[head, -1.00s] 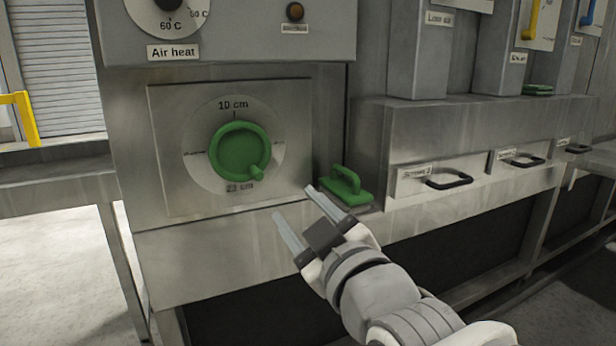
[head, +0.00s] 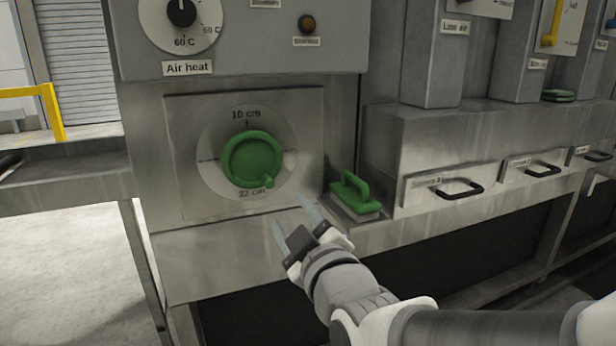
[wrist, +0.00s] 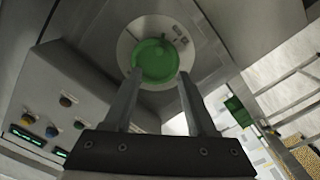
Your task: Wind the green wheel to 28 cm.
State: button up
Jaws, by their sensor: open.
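The green wheel (head: 252,160) is a thick ring with a small knob at its lower right, on a pale round dial (head: 212,150) on a steel panel. The dial reads 10 cm at the top and what looks like 22 cm at the bottom; a 28 cm mark cannot be made out. My gripper (head: 292,218) is open and empty, below and to the right of the wheel, apart from it. In the wrist view the wheel (wrist: 156,60) shows beyond and between my two fingers (wrist: 157,100).
A green-handled block (head: 354,194) sits on the ledge right of the panel, close to my gripper. Drawers with black handles (head: 460,190) line the right. An Air heat knob (head: 182,12) is above the wheel. A yellow rail (head: 50,105) stands at the left.

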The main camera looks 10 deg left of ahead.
aim_at(270, 185)
jog(key=p+x, duration=0.3)
jog(key=p, duration=0.4)
jog(key=shift+r+p, duration=0.2)
jog(key=shift+p, duration=0.1)
jog(key=p, duration=0.2)
jog(key=shift+w+a+p, duration=0.2)
jog(key=shift+p, duration=0.2)
jog(key=x, duration=0.8)
jog(key=shift+w+a+f+b, duration=0.15)
jog(key=shift+w+a+b, duration=0.05)
jog(key=shift+w+b, duration=0.15)
jog(key=shift+c, duration=0.2)
grip_shut()
